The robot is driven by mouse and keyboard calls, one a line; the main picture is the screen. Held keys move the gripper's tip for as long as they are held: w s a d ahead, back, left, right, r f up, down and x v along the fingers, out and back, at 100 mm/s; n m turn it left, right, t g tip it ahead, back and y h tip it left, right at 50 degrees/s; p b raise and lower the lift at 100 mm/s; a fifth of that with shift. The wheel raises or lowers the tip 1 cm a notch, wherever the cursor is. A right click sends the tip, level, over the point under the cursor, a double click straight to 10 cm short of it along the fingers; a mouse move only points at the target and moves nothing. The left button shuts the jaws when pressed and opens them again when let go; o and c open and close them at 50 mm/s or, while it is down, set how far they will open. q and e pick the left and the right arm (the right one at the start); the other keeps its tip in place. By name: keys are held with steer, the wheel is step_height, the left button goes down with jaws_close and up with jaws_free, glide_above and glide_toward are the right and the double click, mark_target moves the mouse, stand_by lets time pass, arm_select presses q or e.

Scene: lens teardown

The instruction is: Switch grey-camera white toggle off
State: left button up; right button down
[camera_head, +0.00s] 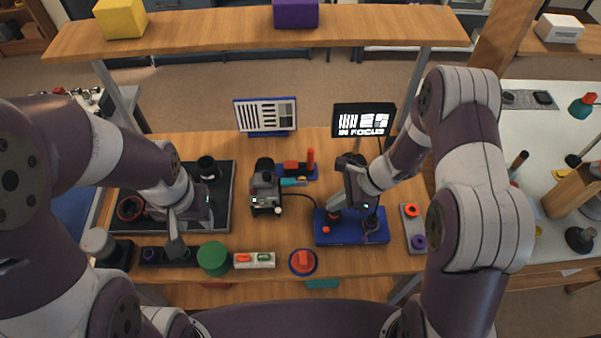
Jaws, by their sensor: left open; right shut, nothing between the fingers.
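The grey camera (265,190) stands upright near the middle of the wooden table, with a dark top. My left gripper (177,246) is open and empty, to the left of the camera, over the front edge of the dark tray. My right gripper (336,203) is shut and empty, right of the camera and above the blue base. Neither gripper touches the camera.
The blue base (350,236) carries orange and purple parts. A lit screen (363,120) reads "IN FOCUS". A test chart (266,115), green cylinder (213,258), red knob (303,262) and dark tray (228,170) surround the camera. A shelf (250,28) spans the back.

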mark_target(277, 208)
steer(key=w, duration=0.1)
steer(key=w+m, duration=0.1)
steer(key=w+r+t, duration=0.1)
steer(key=shift+a+m+y, duration=0.3)
steer(key=shift+m+y, duration=0.1)
arm_select(q)
steer(key=r+p, duration=0.3)
steer(key=r, duration=0.1)
steer(key=shift+s+a+p, duration=0.15)
steer(key=shift+s+p, duration=0.2)
steer(key=shift+p, duration=0.05)
arm_select(e)
steer(key=a+f, duration=0.2)
steer(key=a, duration=0.1)
steer(key=a+f, duration=0.3)
steer(key=a, duration=0.1)
steer(key=a+f, duration=0.3)
steer(key=shift+a, duration=0.35)
arm_select(q)
steer(key=shift+w, duration=0.1)
arm_select(e)
steer(key=shift+w, duration=0.1)
arm_select(q)
steer(key=shift+f, duration=0.1)
